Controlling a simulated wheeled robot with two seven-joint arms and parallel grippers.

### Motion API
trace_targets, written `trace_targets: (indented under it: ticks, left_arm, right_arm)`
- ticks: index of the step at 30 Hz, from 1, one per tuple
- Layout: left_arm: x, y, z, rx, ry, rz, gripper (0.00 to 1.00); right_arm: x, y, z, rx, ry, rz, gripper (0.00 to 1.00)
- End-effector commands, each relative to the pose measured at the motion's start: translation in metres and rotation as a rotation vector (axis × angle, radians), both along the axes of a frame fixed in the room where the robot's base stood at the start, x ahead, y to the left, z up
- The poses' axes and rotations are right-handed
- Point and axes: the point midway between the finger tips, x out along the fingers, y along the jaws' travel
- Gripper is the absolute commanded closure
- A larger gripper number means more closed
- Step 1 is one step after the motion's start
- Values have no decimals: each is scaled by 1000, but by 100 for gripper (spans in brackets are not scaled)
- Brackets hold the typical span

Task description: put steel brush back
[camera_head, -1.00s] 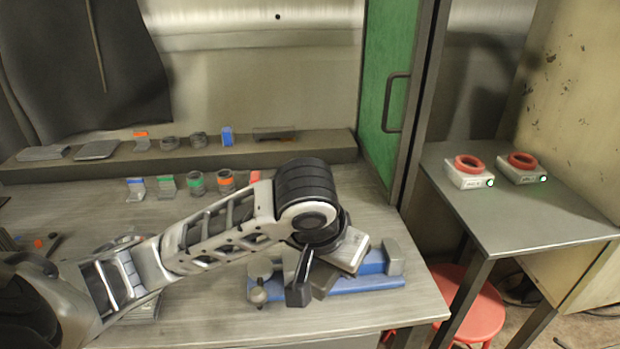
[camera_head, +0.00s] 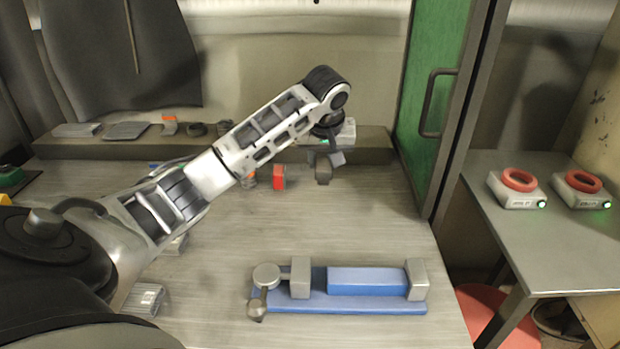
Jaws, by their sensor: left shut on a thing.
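My left gripper (camera_head: 329,164) hangs at the end of the left arm, in front of the right part of the grey ledge at the back of the bench. It is shut on a small brownish-grey thing (camera_head: 322,172), which I take to be the steel brush. The fingers and wrist hide much of it, so its bristles cannot be made out. It appears above the bench top, close to the ledge's front face. My right gripper is not in view.
A blue vise (camera_head: 370,303) with grey jaws lies at the front. A red block (camera_head: 279,177) stands left of the gripper. Flat grey pieces (camera_head: 127,131) lie on the ledge (camera_head: 375,143). A green door (camera_head: 433,90) bounds the right. The middle bench top is clear.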

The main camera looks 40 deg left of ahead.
Motion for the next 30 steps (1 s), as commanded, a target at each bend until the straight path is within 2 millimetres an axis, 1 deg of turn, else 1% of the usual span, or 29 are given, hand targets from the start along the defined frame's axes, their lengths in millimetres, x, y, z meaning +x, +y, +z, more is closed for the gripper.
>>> trace_targets:
  ticks: [1, 3, 6, 10, 16, 18, 21, 24, 30]
  left_arm:
    - [5, 12, -4, 0, 3, 5, 95]
    - [12, 28, -12, 1, 2, 5, 95]
    - [19, 42, -34, 1, 3, 2, 95]
    - [26, 56, -54, 1, 1, -1, 95]
    - [32, 66, -68, 1, -1, -3, 95]
    - [33, 70, -75, 2, 1, -2, 95]
    - [33, 69, -90, 2, 3, -4, 95]
    - [33, 69, -100, 2, 0, -4, 95]
    - [34, 69, -102, 1, -2, -4, 95]
  right_arm:
    - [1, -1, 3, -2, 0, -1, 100]
    - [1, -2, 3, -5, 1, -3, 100]
    - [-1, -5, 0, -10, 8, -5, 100]
    - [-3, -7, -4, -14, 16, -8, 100]
    - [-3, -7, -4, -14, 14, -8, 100]
    - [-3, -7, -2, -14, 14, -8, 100]
    - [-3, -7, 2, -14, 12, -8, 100]
    - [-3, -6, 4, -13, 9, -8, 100]
    - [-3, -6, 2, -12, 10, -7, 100]
